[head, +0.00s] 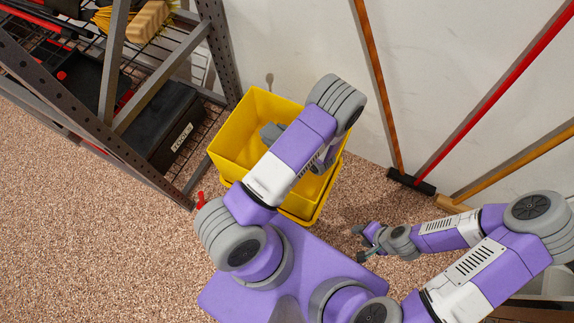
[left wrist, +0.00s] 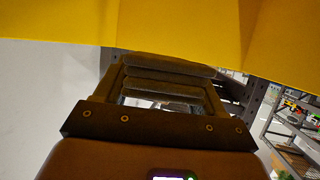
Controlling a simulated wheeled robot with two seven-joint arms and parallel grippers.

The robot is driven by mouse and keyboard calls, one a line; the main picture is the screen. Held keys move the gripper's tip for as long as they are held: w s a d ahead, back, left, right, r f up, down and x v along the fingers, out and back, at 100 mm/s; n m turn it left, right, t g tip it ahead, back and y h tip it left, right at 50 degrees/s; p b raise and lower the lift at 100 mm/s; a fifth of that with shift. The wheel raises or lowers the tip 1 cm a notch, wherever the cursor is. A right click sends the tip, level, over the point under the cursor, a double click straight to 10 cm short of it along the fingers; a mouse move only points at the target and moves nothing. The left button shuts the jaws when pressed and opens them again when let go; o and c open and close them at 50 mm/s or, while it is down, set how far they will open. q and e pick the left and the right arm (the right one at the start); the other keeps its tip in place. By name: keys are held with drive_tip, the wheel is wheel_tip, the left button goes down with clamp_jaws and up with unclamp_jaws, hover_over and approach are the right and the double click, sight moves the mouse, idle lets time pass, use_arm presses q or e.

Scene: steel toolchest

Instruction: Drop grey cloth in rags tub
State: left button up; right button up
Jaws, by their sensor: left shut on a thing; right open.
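A yellow tub (head: 228,150) stands on the floor against the wall, beside the shelving; I see no label on it. My left arm reaches across it, and its upper link hides much of the opening. A grey part (head: 272,132) shows in the opening, and I cannot tell if it is wrist or cloth. In the left wrist view my left gripper (left wrist: 165,72) is shut, with the yellow tub wall (left wrist: 190,22) close ahead. The grey cloth it holds is not clearly distinguishable from its dark fingers. My right gripper (head: 365,243) is open and empty above the floor at right.
Broom handles (head: 378,85) lean on the wall at right, with a black broom head (head: 411,182) on the floor. The speckled floor at left is clear.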

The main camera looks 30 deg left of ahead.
use_arm(q)
drive_tip(key=o, duration=1.1)
drive_tip(key=p+v, duration=0.2)
drive_tip(key=v, duration=0.5)
drive_tip(key=shift+d+r+p, duration=0.2)
drive_tip(key=shift+d+p, duration=0.05)
drive_tip(key=shift+p, duration=0.05)
drive_tip(key=shift+r, duration=0.1)
